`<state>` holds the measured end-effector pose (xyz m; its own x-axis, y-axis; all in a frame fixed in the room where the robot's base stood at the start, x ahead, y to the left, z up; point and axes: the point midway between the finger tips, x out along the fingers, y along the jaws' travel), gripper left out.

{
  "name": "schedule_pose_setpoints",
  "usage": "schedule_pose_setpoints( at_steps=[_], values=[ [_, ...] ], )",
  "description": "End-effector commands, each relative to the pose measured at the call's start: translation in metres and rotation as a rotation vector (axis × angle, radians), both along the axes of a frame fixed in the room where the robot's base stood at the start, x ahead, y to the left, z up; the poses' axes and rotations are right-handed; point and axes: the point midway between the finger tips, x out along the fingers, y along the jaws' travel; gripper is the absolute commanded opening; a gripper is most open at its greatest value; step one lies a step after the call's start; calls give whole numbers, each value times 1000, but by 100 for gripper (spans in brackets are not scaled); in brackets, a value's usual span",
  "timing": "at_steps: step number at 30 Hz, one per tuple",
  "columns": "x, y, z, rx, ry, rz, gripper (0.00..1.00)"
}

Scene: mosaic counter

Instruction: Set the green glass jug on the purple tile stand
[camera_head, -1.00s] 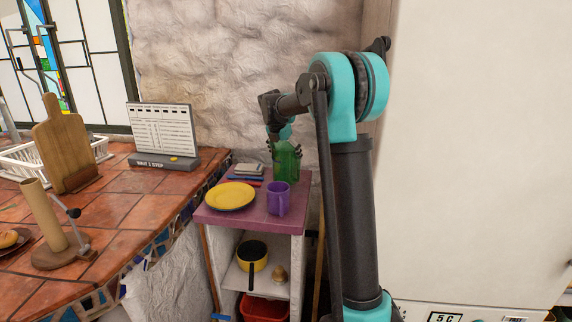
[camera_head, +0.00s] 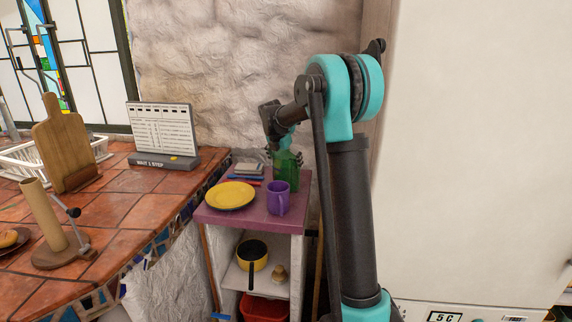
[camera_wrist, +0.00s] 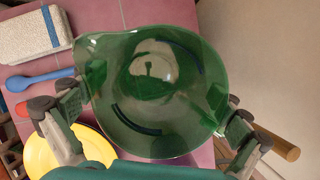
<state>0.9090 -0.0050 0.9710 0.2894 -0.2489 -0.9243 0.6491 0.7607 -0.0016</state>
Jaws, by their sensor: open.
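The green glass jug (camera_head: 286,178) appears to stand upright on the purple tile stand (camera_head: 255,220), at its back right, behind the purple mug (camera_head: 278,199). My gripper (camera_head: 284,157) is open around the jug's upper part. In the wrist view the jug (camera_wrist: 150,90) is seen from above, with its spout to the upper left. One finger of my gripper (camera_wrist: 150,128) is on each side of it. I cannot tell whether they touch the glass.
A yellow plate (camera_head: 230,195) lies on the stand's left part. A pale block (camera_head: 248,169) and a blue spoon (camera_wrist: 40,78) lie behind it. A tiled counter (camera_head: 115,205) is at left; a rough wall rises behind. A pan (camera_head: 253,262) sits on the shelf below.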

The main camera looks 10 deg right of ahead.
Motion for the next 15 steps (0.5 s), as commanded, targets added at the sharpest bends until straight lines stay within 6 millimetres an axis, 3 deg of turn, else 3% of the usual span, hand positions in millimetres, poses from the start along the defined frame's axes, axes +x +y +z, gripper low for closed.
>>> schedule_pose_setpoints(
  at_steps=[8,15],
  values=[
    [-5,5,19,0,0,1,100],
    [-20,17,65,0,0,1,100]
  ],
)
